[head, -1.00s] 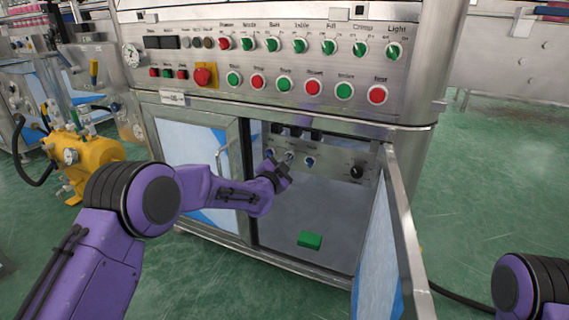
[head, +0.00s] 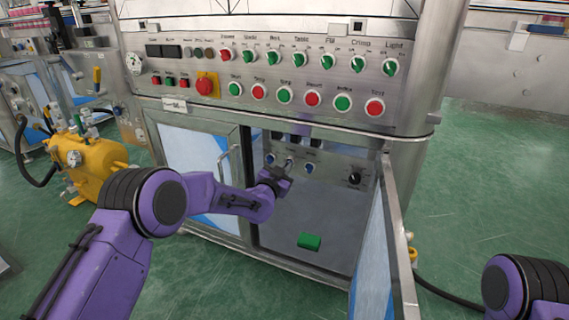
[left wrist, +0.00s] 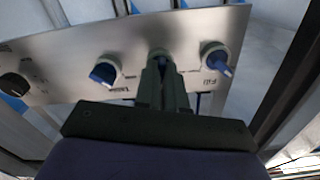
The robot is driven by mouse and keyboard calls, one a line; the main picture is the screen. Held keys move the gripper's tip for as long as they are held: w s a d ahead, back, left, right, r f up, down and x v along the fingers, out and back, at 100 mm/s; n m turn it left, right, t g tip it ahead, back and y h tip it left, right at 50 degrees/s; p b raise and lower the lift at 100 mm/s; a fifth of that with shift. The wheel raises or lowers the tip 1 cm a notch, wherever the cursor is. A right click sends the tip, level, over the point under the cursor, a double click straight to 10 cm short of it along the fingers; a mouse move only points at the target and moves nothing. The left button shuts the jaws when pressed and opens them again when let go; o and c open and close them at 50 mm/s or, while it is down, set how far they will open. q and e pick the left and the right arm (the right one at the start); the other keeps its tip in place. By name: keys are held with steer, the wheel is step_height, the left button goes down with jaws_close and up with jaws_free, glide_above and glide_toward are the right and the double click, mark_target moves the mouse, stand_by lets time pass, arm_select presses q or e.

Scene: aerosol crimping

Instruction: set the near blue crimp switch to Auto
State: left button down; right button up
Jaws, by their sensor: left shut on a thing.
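The small inner panel (head: 330,175) inside the open cabinet carries a row of three blue switches and a black knob (head: 354,178). My left gripper (left wrist: 163,78) is shut on the middle blue switch (left wrist: 160,54), with its fingers on both sides of the handle. The fingers hide most of that switch and its label, so its setting cannot be read. The blue switch marked Fill (left wrist: 216,57) is on one side of it, and another blue switch (left wrist: 103,73) is on the other. In the head view, my left gripper (head: 284,173) is at the panel. My right gripper is out of view.
The open cabinet door (head: 385,250) stands to the right of the opening. The closed door (head: 190,165) is on the left, behind my left arm. A green block (head: 309,242) lies low in the cabinet. The upper panel (head: 270,65) holds green and red buttons and switches.

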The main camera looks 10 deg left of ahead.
arm_select(q)
steer(key=shift+n+p, duration=1.45)
steer(key=shift+n, duration=4.75)
steer(key=c, duration=1.2)
jaws_free()
